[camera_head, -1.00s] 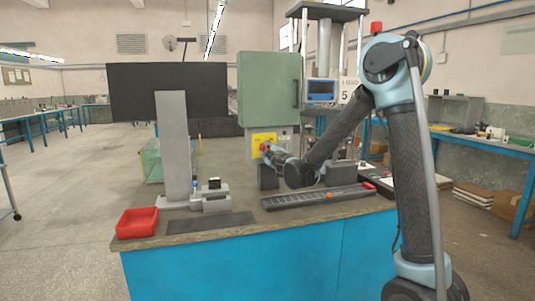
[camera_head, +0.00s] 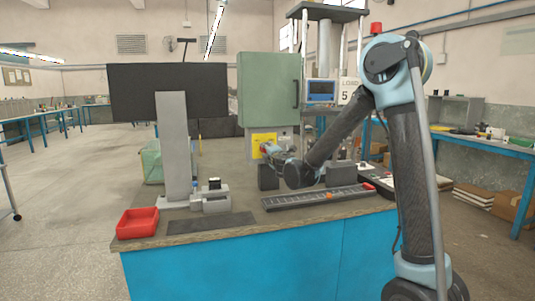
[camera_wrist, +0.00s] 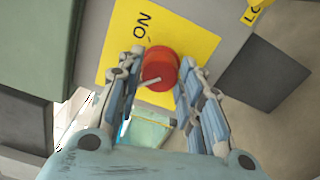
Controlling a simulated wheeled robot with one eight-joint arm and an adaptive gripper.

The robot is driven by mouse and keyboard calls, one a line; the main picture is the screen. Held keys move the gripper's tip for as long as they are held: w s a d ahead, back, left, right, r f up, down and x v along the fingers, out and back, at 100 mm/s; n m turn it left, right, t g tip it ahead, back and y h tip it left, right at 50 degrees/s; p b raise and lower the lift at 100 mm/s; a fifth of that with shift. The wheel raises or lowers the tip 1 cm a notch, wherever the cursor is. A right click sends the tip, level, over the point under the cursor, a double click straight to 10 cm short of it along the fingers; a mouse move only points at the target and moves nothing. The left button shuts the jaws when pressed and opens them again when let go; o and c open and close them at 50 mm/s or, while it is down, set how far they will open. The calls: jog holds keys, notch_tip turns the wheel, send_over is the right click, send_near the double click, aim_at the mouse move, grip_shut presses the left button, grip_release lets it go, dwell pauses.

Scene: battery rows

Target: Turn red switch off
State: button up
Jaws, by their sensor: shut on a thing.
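The red switch (camera_wrist: 160,64) is a round knob with a pale pointer mark on its face, on a yellow plate (camera_wrist: 205,42) with "ON" printed on it. In the wrist view the mark points to the lower left, away from "ON". My gripper (camera_wrist: 162,62) has one finger on each side of the knob and is shut on it. In the head view the yellow plate (camera_head: 257,139) is on the grey post below a green cabinet, and my gripper (camera_head: 268,148) covers most of the knob.
The green cabinet (camera_head: 268,88) is right above the plate. A dark block (camera_head: 268,176) stands below my gripper. A grey slotted tray (camera_head: 315,198), a red bin (camera_head: 138,222) and a monitor back (camera_head: 168,92) are on or over the bench.

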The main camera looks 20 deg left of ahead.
jog(key=shift+d, duration=0.1)
dwell(0.4)
jog(key=o, duration=1.1)
jog(key=shift+c, duration=0.2)
jog(key=v, duration=1.2)
jog(key=shift+f, duration=0.1)
